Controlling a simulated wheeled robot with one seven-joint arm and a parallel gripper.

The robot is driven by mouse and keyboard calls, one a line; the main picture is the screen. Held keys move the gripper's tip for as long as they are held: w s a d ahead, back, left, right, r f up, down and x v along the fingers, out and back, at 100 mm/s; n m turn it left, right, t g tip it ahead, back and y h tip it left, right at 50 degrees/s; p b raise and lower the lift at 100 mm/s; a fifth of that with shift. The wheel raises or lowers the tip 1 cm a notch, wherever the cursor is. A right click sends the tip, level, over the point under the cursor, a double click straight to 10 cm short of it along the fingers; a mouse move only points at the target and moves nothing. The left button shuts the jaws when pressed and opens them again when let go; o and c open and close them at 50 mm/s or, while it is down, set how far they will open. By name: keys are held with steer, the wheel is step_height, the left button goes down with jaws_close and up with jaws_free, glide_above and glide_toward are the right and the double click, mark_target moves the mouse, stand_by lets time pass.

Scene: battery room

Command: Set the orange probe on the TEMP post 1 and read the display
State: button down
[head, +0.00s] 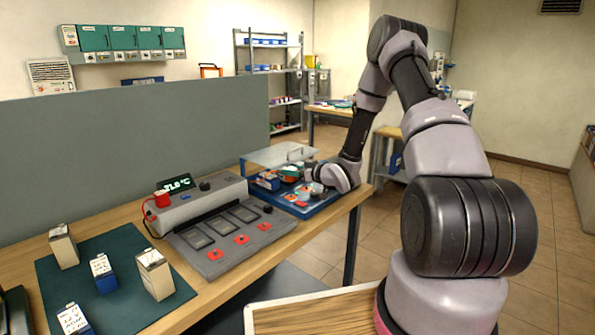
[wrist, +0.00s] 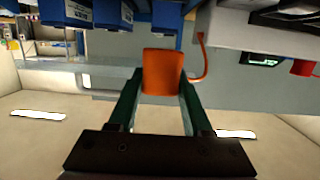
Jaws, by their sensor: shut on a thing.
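My gripper (wrist: 160,100) is shut on the orange probe (wrist: 163,72), which sits between the two green fingers in the wrist view. An orange cable (wrist: 205,45) runs up from it. In the head view my gripper (head: 308,174) is over the blue tray (head: 325,206), and the probe is hard to make out there. The display (head: 177,184) on the grey meter (head: 200,204) is lit and shows a °C reading whose digits are not fully clear. It also shows in the wrist view (wrist: 262,58). I cannot tell which post is TEMP post 1.
A grey panel (head: 222,240) with dark recesses and red tags lies in front. Several battery boxes stand on the green mat (head: 110,255). A clear raised lid (head: 278,156) is behind the tray. Blue blocks (wrist: 112,14) are close above the probe in the wrist view.

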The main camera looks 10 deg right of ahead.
steer(key=shift+a+f, duration=0.1)
steer(key=shift+f, duration=2.85)
steer(key=shift+f, duration=0.6)
steer(key=c, duration=0.6)
jaws_free()
steer(key=shift+v, duration=5.45)
steer(key=shift+w+r, duration=0.1)
